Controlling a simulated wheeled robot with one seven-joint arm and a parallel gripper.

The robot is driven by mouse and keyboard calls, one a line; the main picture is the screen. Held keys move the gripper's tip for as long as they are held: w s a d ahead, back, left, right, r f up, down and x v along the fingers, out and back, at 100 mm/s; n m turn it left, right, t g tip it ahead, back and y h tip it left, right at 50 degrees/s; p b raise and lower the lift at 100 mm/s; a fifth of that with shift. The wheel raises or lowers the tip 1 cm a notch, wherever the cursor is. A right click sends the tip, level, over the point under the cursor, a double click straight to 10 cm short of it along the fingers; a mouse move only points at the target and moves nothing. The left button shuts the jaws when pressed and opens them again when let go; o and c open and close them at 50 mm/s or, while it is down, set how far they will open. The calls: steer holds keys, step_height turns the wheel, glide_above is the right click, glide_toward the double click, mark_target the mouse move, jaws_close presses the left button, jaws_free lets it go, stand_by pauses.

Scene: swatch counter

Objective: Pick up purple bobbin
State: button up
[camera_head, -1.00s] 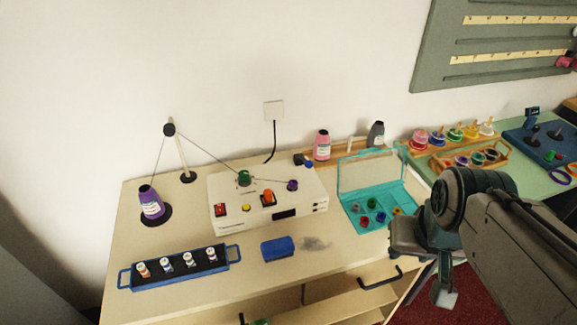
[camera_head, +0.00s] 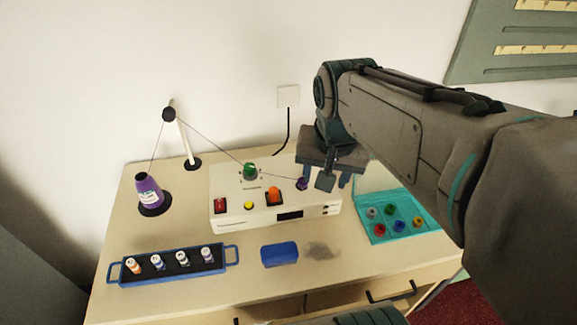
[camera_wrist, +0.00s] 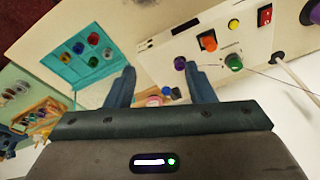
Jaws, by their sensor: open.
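The purple bobbin (camera_head: 302,184) sits at the right end of the white winding machine (camera_head: 238,208), with a thread running to it from the green knob (camera_head: 250,171). In the wrist view the purple bobbin (camera_wrist: 180,63) shows just beside the tip of the right-hand finger, inside the gap. My gripper (camera_head: 323,178) is open and empty, above the machine's right end. The wrist view shows its two fingers (camera_wrist: 160,72) spread apart. My gripper partly crowds the bobbin in the head view; I cannot tell whether a finger touches it.
A purple thread cone (camera_head: 149,194) and a thread stand (camera_head: 184,139) are at the left. A blue rack (camera_head: 228,254) with several small spools, a blue block (camera_head: 279,254) and a teal box (camera_head: 379,240) of coloured bobbins are on the counter.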

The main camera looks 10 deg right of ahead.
steer(key=w+f+m+g+b, duration=0.3)
steer(key=w+m+b, duration=0.5)
steer(key=w+m, duration=0.65)
glide_above(303, 183)
steer(key=w, duration=0.1)
steer(key=f, duration=0.8)
steer(key=shift+d+f, duration=0.1)
steer(key=shift+d, duration=0.2)
steer(key=shift+a+f, duration=0.15)
steer(key=shift+f, duration=2.55)
steer(key=shift+c, duration=0.3)
jaws_close()
